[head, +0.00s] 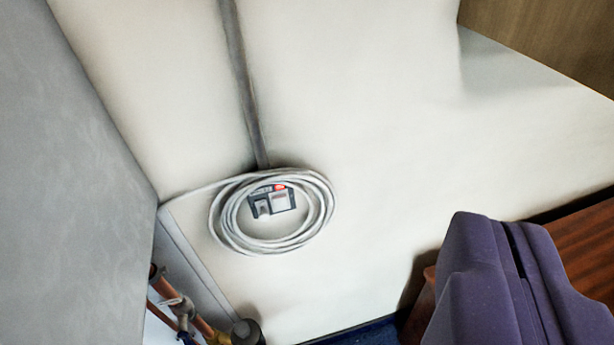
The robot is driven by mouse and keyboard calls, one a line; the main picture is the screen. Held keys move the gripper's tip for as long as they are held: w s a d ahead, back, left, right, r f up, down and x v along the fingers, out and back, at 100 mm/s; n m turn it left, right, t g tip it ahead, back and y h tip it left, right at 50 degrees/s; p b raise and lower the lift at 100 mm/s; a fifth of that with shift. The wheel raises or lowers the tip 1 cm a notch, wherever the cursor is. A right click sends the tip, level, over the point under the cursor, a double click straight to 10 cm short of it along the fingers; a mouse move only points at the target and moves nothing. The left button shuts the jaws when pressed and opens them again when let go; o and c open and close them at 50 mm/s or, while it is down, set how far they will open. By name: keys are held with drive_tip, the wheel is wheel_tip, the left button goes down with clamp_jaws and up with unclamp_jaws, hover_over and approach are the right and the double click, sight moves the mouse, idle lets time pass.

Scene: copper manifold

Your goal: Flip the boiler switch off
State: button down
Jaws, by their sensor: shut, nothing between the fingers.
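The boiler switch (272,202) is a small dark-framed plate with pale grey parts on the cream wall, left of the middle of the head view. A red light (280,187) glows at its top edge. A coil of pale cable (323,222) loops around the switch, and its upper strands pass close to the red light. The position of the switch's lever is too small to tell. My gripper (502,222) shows as two purple fingers at the lower right. They are shut and empty, well to the right of and below the switch in the picture.
A grey panel (75,190) stands at the left. Copper pipes (190,312) and a dark round cap (247,333) are at the bottom left. A reddish wooden surface (585,245) lies at the right. The cream wall between switch and gripper is bare.

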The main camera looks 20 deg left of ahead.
drive_tip(key=w+a+f+m+g+y+p, duration=0.5)
drive_tip(key=w+a+f+p, duration=0.55)
drive_tip(key=w+f, duration=0.25)
drive_tip(key=w+a+f+m+g+p, duration=0.1)
drive_tip(key=a+f+m+p, duration=0.1)
drive_tip(key=f, duration=0.4)
drive_tip(key=a+f+m+g+p, duration=0.1)
drive_tip(key=f+m+p, duration=0.2)
drive_tip(key=f, duration=0.3)
drive_tip(key=shift+w+a+f+m+y+p, duration=0.35)
drive_tip(key=shift+w+a+m+y+p, duration=0.05)
drive_tip(key=shift+m, duration=0.2)
approach(275, 204)
drive_tip(key=f+x, duration=0.1)
drive_tip(key=x, duration=0.4)
drive_tip(key=shift+w+a+r+p, duration=0.15)
drive_tip(key=shift+w+r+p, duration=0.15)
drive_tip(key=shift+p, duration=0.25)
